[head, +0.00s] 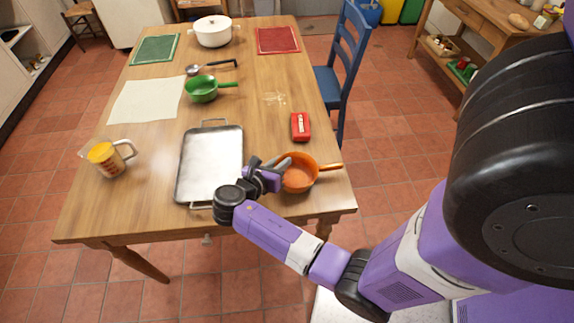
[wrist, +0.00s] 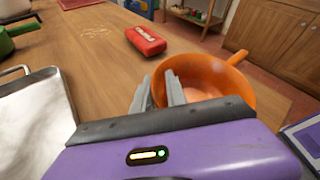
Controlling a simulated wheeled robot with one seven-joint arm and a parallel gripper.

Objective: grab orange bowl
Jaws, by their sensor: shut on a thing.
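The orange bowl (head: 298,181), which has a short handle, sits at the table's near right corner. In the wrist view the orange bowl (wrist: 205,75) is right in front of my gripper, with its handle pointing away to the upper right. My gripper (head: 278,164) reaches its left rim. In the wrist view my gripper (wrist: 160,95) has one finger outside and one inside the bowl's wall, shut on the rim. The bowl looks upright. I cannot tell whether it touches the table.
A metal tray (head: 211,165) lies just left of my gripper. A red packet (head: 300,127) lies behind the bowl. A measuring jug (head: 106,157) with orange contents stands at the left. A green pan (head: 202,89) and a white pot (head: 212,32) stand farther back. A blue chair (head: 343,70) stands at the right.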

